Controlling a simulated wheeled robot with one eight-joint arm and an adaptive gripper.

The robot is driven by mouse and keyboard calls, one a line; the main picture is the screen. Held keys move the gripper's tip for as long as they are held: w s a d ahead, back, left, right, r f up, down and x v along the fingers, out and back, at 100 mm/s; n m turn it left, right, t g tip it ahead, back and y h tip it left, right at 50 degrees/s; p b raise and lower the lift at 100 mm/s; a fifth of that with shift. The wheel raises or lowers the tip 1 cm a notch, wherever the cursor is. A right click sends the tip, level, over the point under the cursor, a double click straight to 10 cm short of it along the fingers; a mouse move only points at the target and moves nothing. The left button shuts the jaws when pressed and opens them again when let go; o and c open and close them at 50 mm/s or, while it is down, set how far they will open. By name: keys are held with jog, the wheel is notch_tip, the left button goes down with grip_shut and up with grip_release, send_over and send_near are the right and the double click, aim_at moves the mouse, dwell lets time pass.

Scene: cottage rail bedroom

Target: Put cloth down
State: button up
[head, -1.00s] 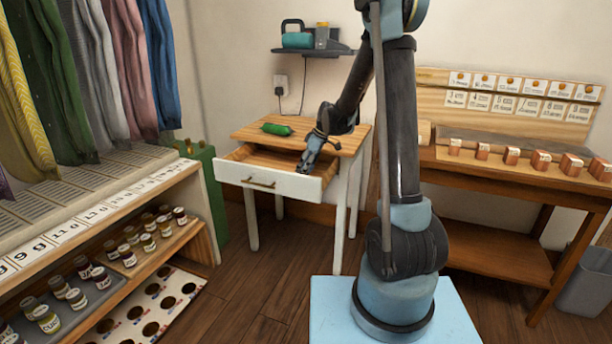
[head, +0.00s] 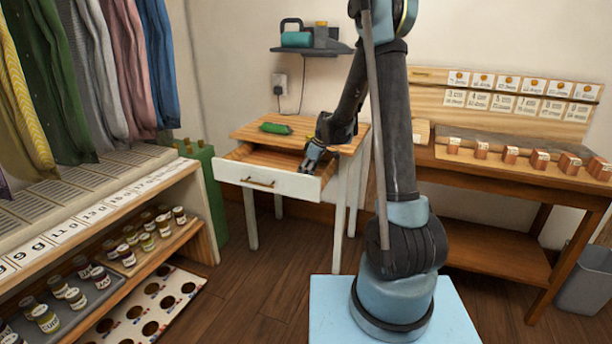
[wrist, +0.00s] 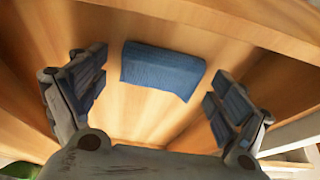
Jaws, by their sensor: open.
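A small folded blue cloth (wrist: 161,70) lies flat on the wooden bottom of the open drawer (head: 268,186) in the wrist view. My gripper (head: 309,168) is over the right part of the drawer in the head view. In the wrist view the two fingers stand wide apart, one on each side of the cloth, with a gap to it on both sides. The gripper is open and holds nothing. The cloth cannot be made out in the head view; the drawer front and my gripper hide part of the inside.
The drawer belongs to a small white table (head: 340,150) with a wooden top. A green object (head: 275,128) lies on that top. A shelf of jars (head: 130,250) stands at left, a workbench (head: 500,175) at right. The drawer walls rise close around my gripper.

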jog(key=v, duration=1.1)
jog(key=s+d+r+m, duration=0.3)
jog(key=s+d+r, duration=0.25)
jog(key=s, duration=0.35)
jog(key=s+d+f+m+h, duration=0.1)
jog(key=s+d+f+m, duration=0.1)
jog(key=s, duration=0.8)
jog(key=s+d+f+m+h, duration=0.1)
jog(key=s+d+f+m, duration=0.2)
jog(key=s, duration=0.7)
jog(key=s+d+f+m+h, duration=0.2)
jog(key=s+d+m, duration=0.3)
jog(key=s+d, duration=0.3)
jog(key=shift+s+d+f+m+t, duration=0.35)
jog(key=shift+s+m+t, duration=0.05)
jog(key=shift+s, duration=0.65)
